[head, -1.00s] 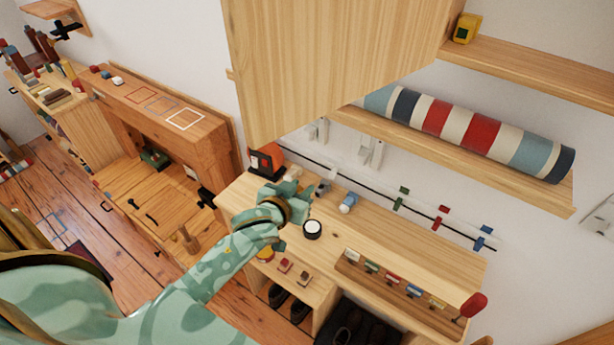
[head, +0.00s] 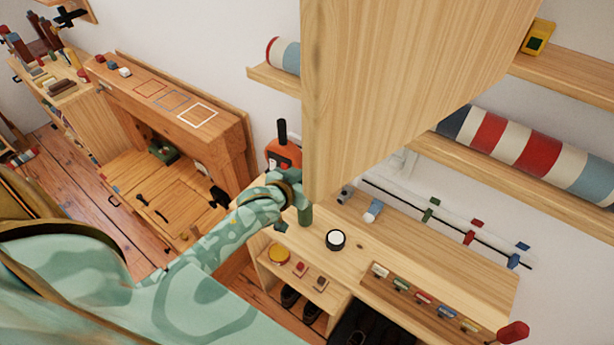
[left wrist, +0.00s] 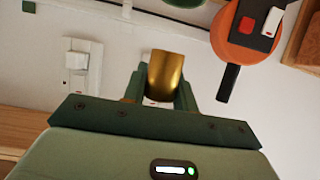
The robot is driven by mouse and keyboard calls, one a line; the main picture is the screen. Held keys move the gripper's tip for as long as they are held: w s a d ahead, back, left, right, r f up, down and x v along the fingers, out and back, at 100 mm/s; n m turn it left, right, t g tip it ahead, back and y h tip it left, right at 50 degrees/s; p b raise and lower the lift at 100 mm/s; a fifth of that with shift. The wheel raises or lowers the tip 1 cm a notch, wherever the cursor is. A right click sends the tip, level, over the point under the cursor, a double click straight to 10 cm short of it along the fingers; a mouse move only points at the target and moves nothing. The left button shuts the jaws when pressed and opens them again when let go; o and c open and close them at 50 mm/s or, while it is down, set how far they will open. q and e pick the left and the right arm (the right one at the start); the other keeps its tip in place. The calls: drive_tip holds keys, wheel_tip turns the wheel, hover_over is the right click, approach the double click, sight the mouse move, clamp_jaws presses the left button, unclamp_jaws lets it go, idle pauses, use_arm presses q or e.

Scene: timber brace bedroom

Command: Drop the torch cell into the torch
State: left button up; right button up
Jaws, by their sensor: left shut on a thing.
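My left gripper (left wrist: 160,85) is shut on a gold cylinder, the torch cell (left wrist: 165,76), in the left wrist view. In the head view the left gripper (head: 291,184) is beside the lower edge of the wooden cabinet, and I cannot make out the cell there. A green upright cylinder (head: 305,214), which looks like the torch, stands on the bench just below the gripper. A green piece (left wrist: 184,3) at the top edge of the left wrist view may be the same thing. The cell appears apart from it. My right gripper is not in view.
The wooden cabinet (head: 400,80) hangs close to the gripper. An orange and black device (head: 283,153) is just behind it. A black-and-white round item (head: 335,240) and a pale blue cylinder (head: 373,210) are on the bench (head: 420,255). A wall socket (left wrist: 80,62) shows.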

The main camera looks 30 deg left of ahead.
use_arm(q)
drive_tip(key=shift+d+f+b, duration=0.1)
drive_tip(key=shift+f+b, duration=0.8)
drive_tip(key=shift+f, duration=0.05)
wheel_tip(320, 180, down, 2)
drive_tip(key=shift+b, duration=1.15)
drive_tip(key=shift+f+b, duration=0.35)
drive_tip(key=shift+f, duration=0.45)
drive_tip(key=o, duration=1)
drive_tip(key=shift+o, duration=0.2)
drive_tip(key=shift+s, duration=0.1)
drive_tip(key=p+v, duration=0.2)
drive_tip(key=v, duration=1.4)
drive_tip(key=shift+p, duration=0.3)
drive_tip(key=shift+r, duration=0.15)
